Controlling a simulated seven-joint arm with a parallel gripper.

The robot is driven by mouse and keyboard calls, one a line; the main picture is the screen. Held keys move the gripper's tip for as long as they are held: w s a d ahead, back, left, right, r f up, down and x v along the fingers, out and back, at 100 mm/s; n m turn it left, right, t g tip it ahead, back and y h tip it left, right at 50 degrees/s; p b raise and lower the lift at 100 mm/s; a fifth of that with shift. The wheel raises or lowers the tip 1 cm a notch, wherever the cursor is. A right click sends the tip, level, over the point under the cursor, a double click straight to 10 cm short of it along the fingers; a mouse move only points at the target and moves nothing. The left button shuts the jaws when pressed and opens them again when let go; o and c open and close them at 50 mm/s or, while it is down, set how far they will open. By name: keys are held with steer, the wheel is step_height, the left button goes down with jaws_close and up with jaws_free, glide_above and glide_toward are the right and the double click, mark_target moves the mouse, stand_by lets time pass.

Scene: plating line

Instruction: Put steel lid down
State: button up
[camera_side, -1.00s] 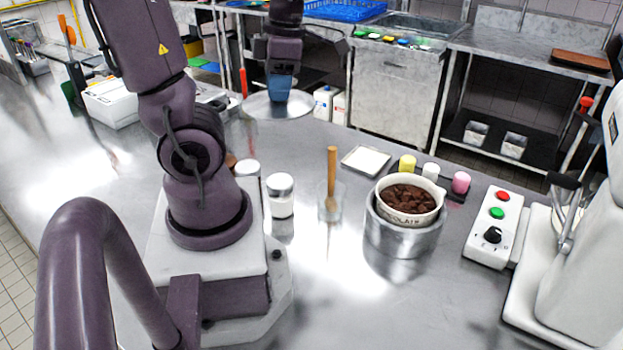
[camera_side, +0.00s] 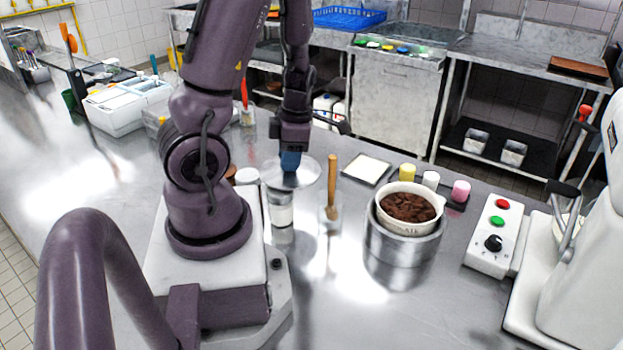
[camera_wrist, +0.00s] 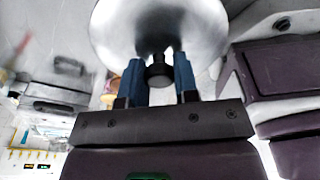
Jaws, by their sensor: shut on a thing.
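The steel lid (camera_side: 306,174) is a shiny round disc, held roughly level above the steel table, just behind a glass jar with a white lower part (camera_side: 281,208) in the side view. My gripper (camera_side: 290,161) has blue fingers and is shut on the lid's knob. In the wrist view the fingers (camera_wrist: 158,80) stand on both sides of the dark knob (camera_wrist: 158,71), and the lid (camera_wrist: 160,22) spreads beyond them. The lid hides part of the jar and of the table behind it.
A wooden-handled tool in a glass (camera_side: 331,190) stands close to the lid's right. Further right are a white square tray (camera_side: 367,168), a bowl of chocolate (camera_side: 408,207) in a steel pot (camera_side: 401,243), and a button box (camera_side: 496,236). Bare table lies far left (camera_side: 60,170).

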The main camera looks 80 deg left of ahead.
steer(key=w+a+f, duration=0.3)
steer(key=w+a, duration=0.1)
steer(key=a, duration=0.2)
glide_above(312, 187)
steer(key=f, duration=0.5)
steer(key=shift+s+d+f, duration=0.15)
steer(key=shift+s, duration=0.05)
steer(key=shift+w+f, duration=0.15)
steer(key=shift+f, duration=1.5)
steer(key=shift+f, duration=0.2)
steer(key=o, duration=0.9)
steer(key=shift+o, duration=0.2)
steer(key=shift+r, duration=0.1)
